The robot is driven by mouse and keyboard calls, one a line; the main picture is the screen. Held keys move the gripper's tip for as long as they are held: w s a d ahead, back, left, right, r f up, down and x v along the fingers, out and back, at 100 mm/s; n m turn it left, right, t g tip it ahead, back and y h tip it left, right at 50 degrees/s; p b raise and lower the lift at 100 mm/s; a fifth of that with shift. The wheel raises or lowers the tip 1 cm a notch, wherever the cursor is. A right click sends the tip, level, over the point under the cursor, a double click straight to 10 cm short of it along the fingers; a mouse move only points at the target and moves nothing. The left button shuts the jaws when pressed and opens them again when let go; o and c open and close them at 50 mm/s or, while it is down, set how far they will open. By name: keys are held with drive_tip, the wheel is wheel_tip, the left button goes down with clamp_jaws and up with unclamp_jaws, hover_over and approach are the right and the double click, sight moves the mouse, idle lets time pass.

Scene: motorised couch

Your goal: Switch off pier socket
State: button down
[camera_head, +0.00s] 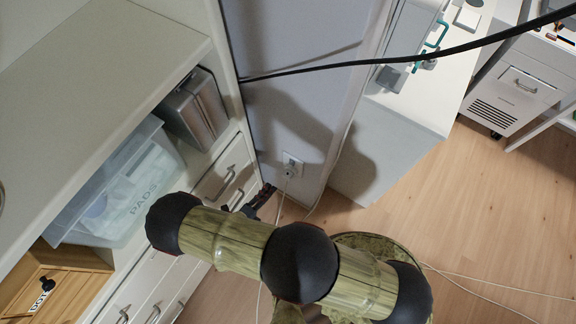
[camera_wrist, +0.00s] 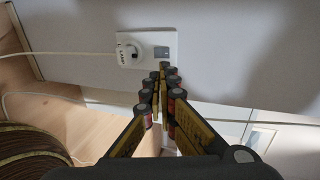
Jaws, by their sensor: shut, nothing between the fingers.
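The pier socket is a white wall plate (camera_wrist: 173,41) on a pale wall. A white plug (camera_wrist: 129,53) with small dark lettering sits in its left part, and a grey rocker switch (camera_wrist: 161,52) is on its right. My gripper (camera_wrist: 164,72) is shut and empty, its fingertips just below the switch in the wrist view. I cannot tell whether they touch the plate, or which way the rocker is set. In the head view the socket (camera_head: 292,165) is low on the pier wall, and my dark gripper (camera_head: 263,196) is left of and below it, partly hidden by my arm.
A white cord (camera_wrist: 60,54) runs left from the plug. A cabinet (camera_head: 110,50) with a clear bin (camera_head: 125,190), grey boxes (camera_head: 195,108) and drawers stands left of the pier. A black cable (camera_head: 400,60) crosses above. The wooden floor (camera_head: 480,210) is open at right, with thin cords across it.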

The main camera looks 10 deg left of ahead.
drive_tip(key=b, duration=0.3)
approach(292, 164)
drive_tip(key=x, duration=0.5)
drive_tip(key=shift+w, duration=0.25)
drive_tip(key=shift+w+d+f+b, duration=0.2)
drive_tip(key=shift+w+b, duration=0.15)
drive_tip(key=shift+w, duration=0.3)
drive_tip(key=shift+w+d+f+b, duration=0.1)
drive_tip(key=shift+w+f+b, duration=0.2)
drive_tip(key=shift+b, duration=0.45)
drive_tip(key=shift+f+t+h+b, duration=0.15)
drive_tip(key=shift+t+h+b, duration=0.2)
drive_tip(key=shift+t, duration=0.25)
